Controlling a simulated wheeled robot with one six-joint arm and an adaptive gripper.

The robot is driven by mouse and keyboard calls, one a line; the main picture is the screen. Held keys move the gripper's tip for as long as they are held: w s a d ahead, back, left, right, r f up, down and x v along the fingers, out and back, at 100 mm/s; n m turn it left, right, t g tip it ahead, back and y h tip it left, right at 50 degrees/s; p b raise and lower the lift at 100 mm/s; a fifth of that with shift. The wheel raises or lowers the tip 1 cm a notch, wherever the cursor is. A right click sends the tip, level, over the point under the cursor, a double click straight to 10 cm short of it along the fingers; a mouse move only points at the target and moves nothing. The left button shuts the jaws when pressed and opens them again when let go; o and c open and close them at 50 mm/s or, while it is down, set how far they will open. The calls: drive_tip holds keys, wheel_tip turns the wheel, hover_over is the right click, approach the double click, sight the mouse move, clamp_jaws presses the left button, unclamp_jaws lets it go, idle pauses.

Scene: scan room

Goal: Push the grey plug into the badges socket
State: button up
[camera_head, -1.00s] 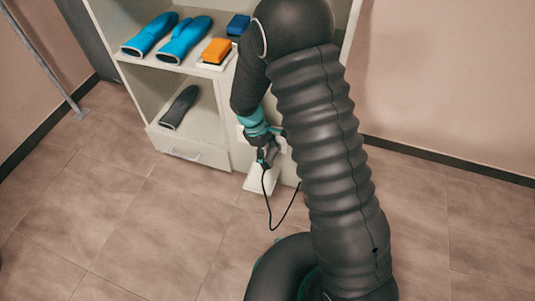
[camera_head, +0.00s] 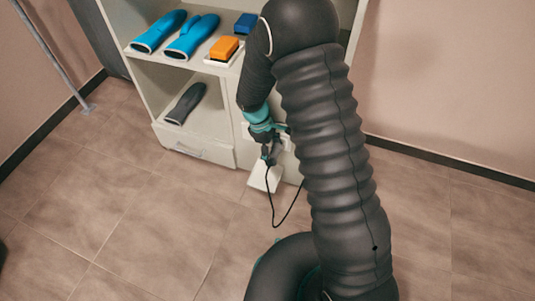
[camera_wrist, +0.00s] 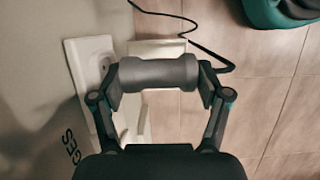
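My gripper (camera_wrist: 160,88) is shut on the grey plug (camera_wrist: 158,72), a cylinder held crosswise between the two fingers in the wrist view. A dark cord (camera_wrist: 190,28) runs from it, and in the head view it loops down toward the floor. A white socket plate (camera_wrist: 88,50) is on the pale panel just left of the plug; the plug's left end is near it but looks apart. Letters "GES" (camera_wrist: 70,147) show on the panel, the rest of the word cut off. In the head view my gripper (camera_head: 268,155) is low beside the cabinet front, and the plug is small there.
A white object (camera_head: 264,178) is under the gripper. The tiled floor (camera_head: 150,230) in front is clear.

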sight(274, 145)
drive_tip(key=shift+o, duration=0.5)
drive_tip(key=shift+w+d+r+t, duration=0.1)
drive_tip(key=shift+w+r+t, duration=0.1)
drive_tip(key=shift+w, duration=0.45)
drive_tip(key=shift+w+r+t, duration=0.1)
drive_tip(key=shift+w+t, duration=0.1)
drive_tip(key=shift+w, duration=0.4)
drive_tip(key=shift+w+r, duration=0.25)
drive_tip(key=shift+w+a+r, duration=0.1)
drive_tip(key=shift+a+r, duration=0.1)
drive_tip(key=shift+r, duration=0.15)
wheel_tip(274, 145, up, 6)
drive_tip(key=s+a, duration=0.1)
drive_tip(key=a, duration=0.1)
drive_tip(key=shift+s+g, duration=0.3)
drive_tip(key=shift+s, duration=0.1)
drive_tip(key=shift+s+a+f, duration=0.1)
drive_tip(key=shift+m, duration=0.3)
